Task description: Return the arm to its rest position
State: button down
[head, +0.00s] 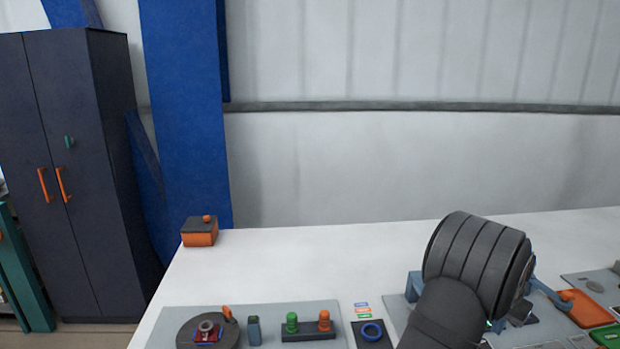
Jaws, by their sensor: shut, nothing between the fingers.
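My arm rises from the bottom edge at the right of the head view. Its thick, dark grey ribbed section is bent over the white table (300,262). I cannot make out my gripper or its fingers; the arm hides part of the table behind it.
A grey mat at the left front holds a round dark turntable (188,335), a small grey-blue block (254,331) and a stand with green and orange pegs (308,334). A blue ring (372,331) lies nearby. Orange (585,308) and green trays are right of my arm. An orange box (200,233) stands at the back-left corner. The table's back middle is clear.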

jog(key=shift+f, duration=0.15)
notch_tip(320, 180, down, 7)
jog(key=shift+r, duration=0.1)
dwell(0.4)
jog(key=shift+r, duration=0.1)
notch_tip(320, 180, up, 6)
jog(key=shift+r, duration=0.1)
notch_tip(320, 180, down, 6)
jog(key=shift+f, duration=0.15)
jog(key=s+a+r+m, duration=0.1)
jog(key=a+r+m, duration=0.1)
jog(key=r, duration=0.9)
jog(key=s+a+r+m+t, duration=0.1)
jog(key=r+m, duration=0.3)
jog(key=r, duration=0.7)
jog(key=shift+s+a+h, duration=0.4)
jog(key=shift+s+a, duration=0.25)
jog(key=shift+a, duration=0.25)
